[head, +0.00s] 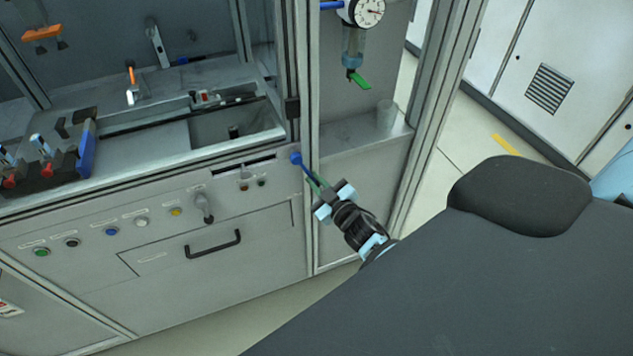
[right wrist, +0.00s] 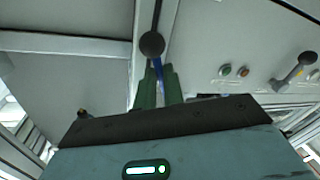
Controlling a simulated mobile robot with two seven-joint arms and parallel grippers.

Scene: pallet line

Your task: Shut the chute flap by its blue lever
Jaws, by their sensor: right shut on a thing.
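The blue lever (head: 304,168) shows at the right end of the machine's front panel, with a round blue ball (head: 296,158) at its upper left end. My right gripper (head: 318,184) is shut on the lever's lower right part. In the right wrist view, the blue rod (right wrist: 158,74) lies between the green fingers (right wrist: 160,88), just below a dark-looking ball (right wrist: 152,44). The chute flap cannot be told apart for certain. My left gripper is not in view.
A row of buttons (head: 111,231), a grey knob (head: 204,207) and a drawer handle (head: 213,244) are on the front panel left of the lever. A metal frame post (head: 309,120) stands right beside the lever. A gauge (head: 368,12) and a green-handled valve (head: 359,80) are above.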

